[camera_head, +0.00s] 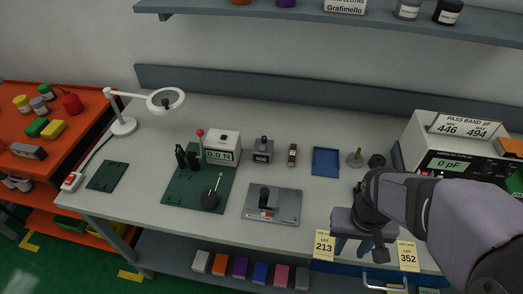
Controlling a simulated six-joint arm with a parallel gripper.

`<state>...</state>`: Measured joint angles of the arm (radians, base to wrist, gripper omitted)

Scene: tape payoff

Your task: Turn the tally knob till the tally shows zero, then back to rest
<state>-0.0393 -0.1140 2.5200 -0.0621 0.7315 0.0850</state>
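The tally (262,151) is a small grey box standing on the bench, left of the middle, with a dark knob-like part on top. Its small white display shows three digits that look like 000 or 900, too small to read for sure. My gripper (351,247) hangs near the front edge of the bench, well to the right of and nearer than the tally. Its two bluish fingers look apart, with nothing visible between them. It is not touching the tally.
Left of the tally is a force gauge (222,148) on a green mat (180,193). A small brass-topped item (292,155) and blue tray (326,161) stand to its right. A grey plate with a black handle (283,205) lies in front. A meter (453,150) stands at right.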

